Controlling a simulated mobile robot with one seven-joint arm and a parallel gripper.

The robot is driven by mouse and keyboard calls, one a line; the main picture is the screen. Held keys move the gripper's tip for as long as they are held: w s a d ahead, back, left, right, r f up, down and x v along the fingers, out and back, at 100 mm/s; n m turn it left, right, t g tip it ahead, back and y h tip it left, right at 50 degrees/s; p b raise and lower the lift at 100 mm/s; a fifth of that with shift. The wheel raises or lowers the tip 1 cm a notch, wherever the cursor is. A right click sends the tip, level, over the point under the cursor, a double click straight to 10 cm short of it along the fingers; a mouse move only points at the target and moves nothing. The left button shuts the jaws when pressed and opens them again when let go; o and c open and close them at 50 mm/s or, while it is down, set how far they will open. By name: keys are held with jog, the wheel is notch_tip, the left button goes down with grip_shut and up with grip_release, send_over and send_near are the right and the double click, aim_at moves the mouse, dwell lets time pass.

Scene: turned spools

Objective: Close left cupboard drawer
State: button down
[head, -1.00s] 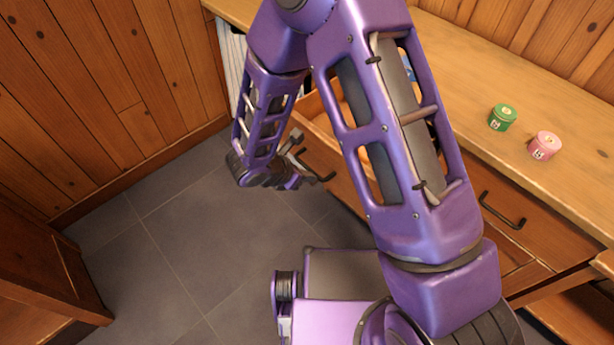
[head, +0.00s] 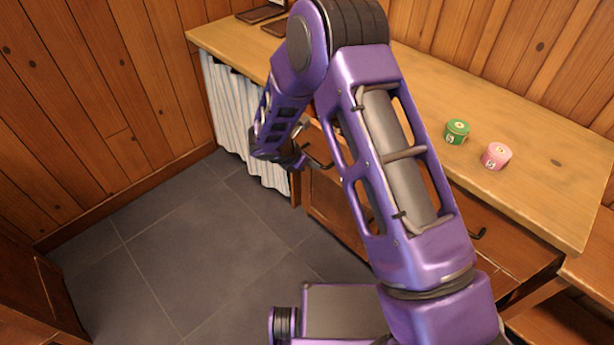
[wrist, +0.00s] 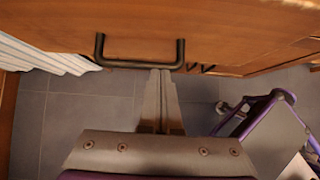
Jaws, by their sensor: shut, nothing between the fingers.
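The left cupboard drawer's wooden front (head: 326,142) shows in the gap between my arm links in the head view. Its dark bar handle (head: 319,160) is there too. My arm covers the drawer's top, so I cannot tell whether it is fully flush. In the wrist view the drawer front (wrist: 215,22) spans the top, with the handle (wrist: 112,62) across it. My gripper (wrist: 161,72) is shut and empty, its fingertips at the middle of the handle bar, touching or very close to it.
The wooden countertop (head: 540,185) holds a green tin (head: 457,131) and a pink tin (head: 496,156). A right drawer handle (head: 480,234) is partly hidden by my arm. A pale curtain (head: 236,112) hangs left of the drawer. The grey tiled floor (head: 190,255) is clear.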

jog(key=w+d, duration=0.7)
jog(key=shift+w+d, duration=0.15)
jog(key=shift+w, duration=0.05)
jog(key=shift+w+d, duration=0.15)
jog(key=shift+d, duration=0.1)
